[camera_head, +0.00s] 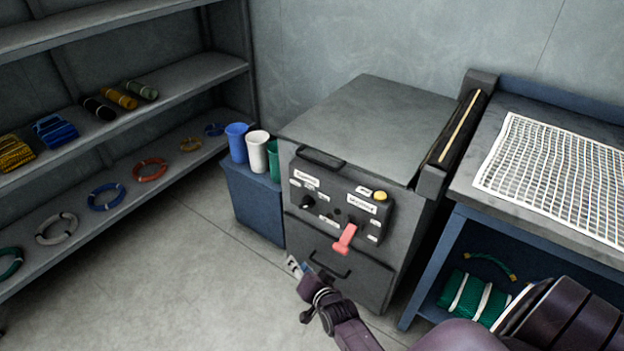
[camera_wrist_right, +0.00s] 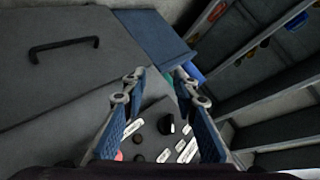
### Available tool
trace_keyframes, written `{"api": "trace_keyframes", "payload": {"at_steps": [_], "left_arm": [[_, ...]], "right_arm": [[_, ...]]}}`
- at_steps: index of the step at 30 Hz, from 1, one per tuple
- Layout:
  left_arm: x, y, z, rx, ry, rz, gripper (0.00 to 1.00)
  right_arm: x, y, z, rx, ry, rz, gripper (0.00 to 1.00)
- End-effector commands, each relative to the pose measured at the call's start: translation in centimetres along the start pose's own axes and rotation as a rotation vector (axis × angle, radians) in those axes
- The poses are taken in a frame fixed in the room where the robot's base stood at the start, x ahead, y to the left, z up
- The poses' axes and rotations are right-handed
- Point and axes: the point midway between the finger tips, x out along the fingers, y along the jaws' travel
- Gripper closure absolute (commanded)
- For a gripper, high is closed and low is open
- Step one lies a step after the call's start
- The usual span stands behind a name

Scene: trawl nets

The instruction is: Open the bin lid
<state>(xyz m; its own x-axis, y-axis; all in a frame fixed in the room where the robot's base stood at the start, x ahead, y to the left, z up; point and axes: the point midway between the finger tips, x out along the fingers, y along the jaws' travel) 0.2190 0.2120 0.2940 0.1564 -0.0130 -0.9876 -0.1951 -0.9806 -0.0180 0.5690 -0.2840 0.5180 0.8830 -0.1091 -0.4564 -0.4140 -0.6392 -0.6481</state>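The grey bin (camera_head: 330,230) stands against the back wall. Its flat grey lid (camera_head: 370,115) lies down on top, with a dark handle (camera_head: 321,157) at the front left edge. The front has a labelled control panel (camera_head: 335,205) with black knobs, a yellow button (camera_head: 380,196) and a red lever (camera_head: 345,238). My right gripper (camera_head: 297,267) is low in front of the bin, below the lid handle. In the right wrist view my right gripper (camera_wrist_right: 158,85) has its fingers spread with nothing between them. The panel (camera_wrist_right: 165,130) shows beyond them. My left gripper is out of view.
A blue box (camera_head: 255,200) with blue, white and green cups stands left of the bin. Shelves (camera_head: 130,90) with rope coils line the left. A blue workbench (camera_head: 455,215) with netting (camera_head: 560,170) adjoins on the right. The floor (camera_head: 170,270) in front is clear.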

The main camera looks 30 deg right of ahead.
Motion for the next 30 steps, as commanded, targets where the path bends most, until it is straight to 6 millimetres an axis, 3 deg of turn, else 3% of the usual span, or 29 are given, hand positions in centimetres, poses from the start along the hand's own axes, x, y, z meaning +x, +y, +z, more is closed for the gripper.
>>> {"api": "trace_keyframes", "payload": {"at_steps": [1, 3, 6, 9, 14, 24, 30], "left_arm": [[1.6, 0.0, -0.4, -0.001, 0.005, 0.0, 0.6], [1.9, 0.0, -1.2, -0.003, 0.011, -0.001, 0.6], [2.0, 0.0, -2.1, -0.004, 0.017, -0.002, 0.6], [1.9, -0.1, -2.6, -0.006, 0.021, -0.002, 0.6], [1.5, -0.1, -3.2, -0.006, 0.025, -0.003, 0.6], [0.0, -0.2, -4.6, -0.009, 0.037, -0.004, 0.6], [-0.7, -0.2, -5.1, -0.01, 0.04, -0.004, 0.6]], "right_arm": [[1.3, -2.1, -4.4, 0.129, 0.116, -0.072, 0.73], [1.1, -4.9, -10.5, 0.294, 0.247, -0.17, 0.73], [-0.4, -7.4, -17.3, 0.475, 0.383, -0.295, 0.73], [-2.0, -8.7, -21.4, 0.587, 0.463, -0.384, 0.73], [-2.7, -9.6, -24.2, 0.648, 0.504, -0.438, 0.73], [1.4, -10.8, -27.1, 0.644, 0.503, -0.438, 0.73], [2.8, -11.2, -28.0, 0.644, 0.502, -0.436, 0.73]]}}
